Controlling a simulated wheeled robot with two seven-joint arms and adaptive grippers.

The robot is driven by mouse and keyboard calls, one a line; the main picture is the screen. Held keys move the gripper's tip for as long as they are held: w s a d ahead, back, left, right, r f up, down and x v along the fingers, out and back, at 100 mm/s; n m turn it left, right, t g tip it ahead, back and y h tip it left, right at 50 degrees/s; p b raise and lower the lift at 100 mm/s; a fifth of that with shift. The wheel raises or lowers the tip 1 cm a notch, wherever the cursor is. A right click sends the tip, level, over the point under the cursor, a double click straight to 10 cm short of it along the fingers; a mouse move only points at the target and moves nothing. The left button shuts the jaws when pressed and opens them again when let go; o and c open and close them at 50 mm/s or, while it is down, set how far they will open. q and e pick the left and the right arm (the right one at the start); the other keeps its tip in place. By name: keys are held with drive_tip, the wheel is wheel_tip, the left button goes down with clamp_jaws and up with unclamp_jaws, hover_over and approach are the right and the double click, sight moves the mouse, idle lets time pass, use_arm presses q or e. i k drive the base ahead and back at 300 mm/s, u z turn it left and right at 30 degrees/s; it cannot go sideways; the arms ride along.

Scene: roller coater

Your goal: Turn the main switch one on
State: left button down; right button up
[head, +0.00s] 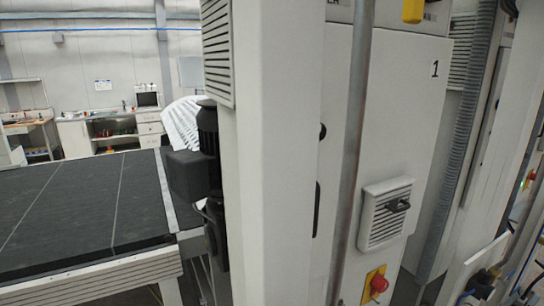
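A tall grey-white cabinet marked "1" (434,69) stands right of the middle in the head view. Low on its front is a red rotary knob on a yellow plate (377,284), which looks like a main switch. The knob's exact turn position is too small to tell. Neither of my grippers is in view.
A grey vertical pipe (352,150) runs in front of the cabinet, left of the knob. A wide white post (275,150) and a black motor (208,150) stand further left. A dark-topped conveyor table (85,205) fills the left. Corrugated hose (462,140) and cables are at right.

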sight(379, 283)
drive_tip(key=u, duration=0.05)
drive_tip(key=k, duration=1.1)
drive_tip(key=z, duration=0.85)
drive_tip(key=i, duration=1)
drive_tip(key=u, duration=0.7)
